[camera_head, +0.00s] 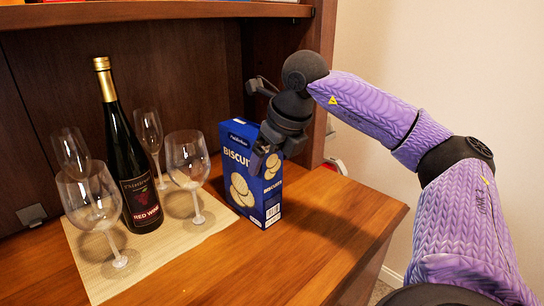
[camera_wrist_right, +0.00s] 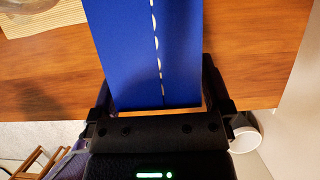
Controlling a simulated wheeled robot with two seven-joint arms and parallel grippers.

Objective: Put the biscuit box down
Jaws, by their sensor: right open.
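The blue biscuit box (camera_head: 240,172) stands upright on the wooden counter (camera_head: 318,222), at the right edge of the woven mat. My right gripper (camera_head: 268,140) is at the box's upper right part, with one finger in front of its face. In the right wrist view the blue box (camera_wrist_right: 135,55) lies between the two open fingers (camera_wrist_right: 160,95). Whether either finger touches the box is not clear. My left gripper is not in view.
On the mat (camera_head: 152,262) stand a red wine bottle (camera_head: 128,165) and several clear glasses, such as one left of the box (camera_head: 187,155). The hutch side panel (camera_head: 318,80) rises behind my right gripper. Bare counter lies in front and right of the box.

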